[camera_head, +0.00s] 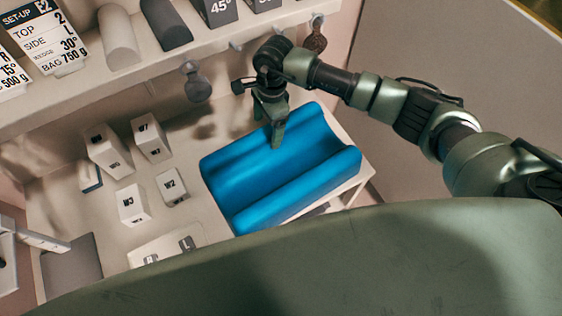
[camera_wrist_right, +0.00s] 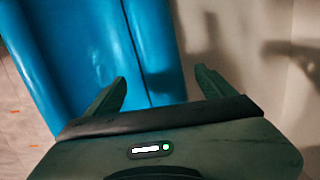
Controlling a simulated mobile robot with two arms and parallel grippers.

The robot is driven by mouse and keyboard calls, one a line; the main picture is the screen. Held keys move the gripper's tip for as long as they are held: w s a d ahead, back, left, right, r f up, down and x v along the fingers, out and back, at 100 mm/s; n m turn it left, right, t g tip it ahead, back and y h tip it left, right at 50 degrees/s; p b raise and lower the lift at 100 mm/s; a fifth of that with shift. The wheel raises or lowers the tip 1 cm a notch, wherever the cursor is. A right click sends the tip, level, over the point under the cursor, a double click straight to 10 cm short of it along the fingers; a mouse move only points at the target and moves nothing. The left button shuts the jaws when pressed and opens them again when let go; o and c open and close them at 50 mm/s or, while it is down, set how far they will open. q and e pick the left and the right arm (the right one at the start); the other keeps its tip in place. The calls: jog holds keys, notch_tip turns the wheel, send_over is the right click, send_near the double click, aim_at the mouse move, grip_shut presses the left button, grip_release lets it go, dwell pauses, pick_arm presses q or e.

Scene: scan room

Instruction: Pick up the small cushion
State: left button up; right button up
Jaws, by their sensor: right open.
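A blue padded cushion (camera_head: 285,175) with a long groove lies on the right part of the white table in the head view. It also fills the upper left of the right wrist view (camera_wrist_right: 90,50). My right gripper (camera_head: 278,138) points down at the far part of the cushion. I cannot tell whether the fingertips touch the cushion. My left gripper is not in view. I cannot tell for sure whether this blue piece is the small cushion.
White labelled wedge blocks (camera_head: 108,150) stand left of the cushion on the table (camera_head: 60,205).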

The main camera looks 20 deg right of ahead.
jog(key=shift+a+f, duration=0.1)
jog(key=shift+f, duration=1)
grip_shut()
jog(key=shift+r, duration=0.1)
jog(key=shift+r, duration=0.1)
